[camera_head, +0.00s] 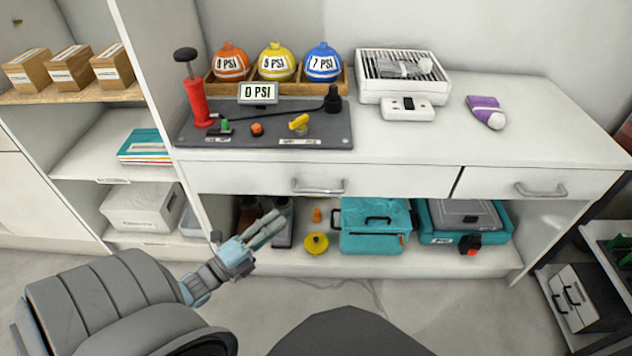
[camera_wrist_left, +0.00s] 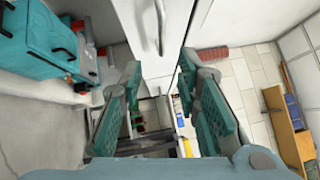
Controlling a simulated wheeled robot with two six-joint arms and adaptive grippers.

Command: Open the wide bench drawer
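The wide bench drawer (camera_head: 245,179) is a long white front under the bench top and looks closed, level with the narrower drawer beside it. Its grey bar handle (camera_head: 320,186) is near the middle of the front. My left gripper (camera_head: 268,228) is below and left of this handle, apart from it, in front of the open space under the bench. In the left wrist view, my left gripper (camera_wrist_left: 160,95) is open and empty, its two teal fingers apart. A white panel with a bar handle (camera_wrist_left: 160,28) shows beyond the fingertips. My right gripper is not in view.
The narrower drawer (camera_head: 590,184) is at the right. A teal bag (camera_head: 373,228), a teal case (camera_head: 430,222) and a yellow object (camera_head: 315,244) sit on the shelf below. A pump board (camera_head: 270,140) stands on the bench top. The floor in front is clear.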

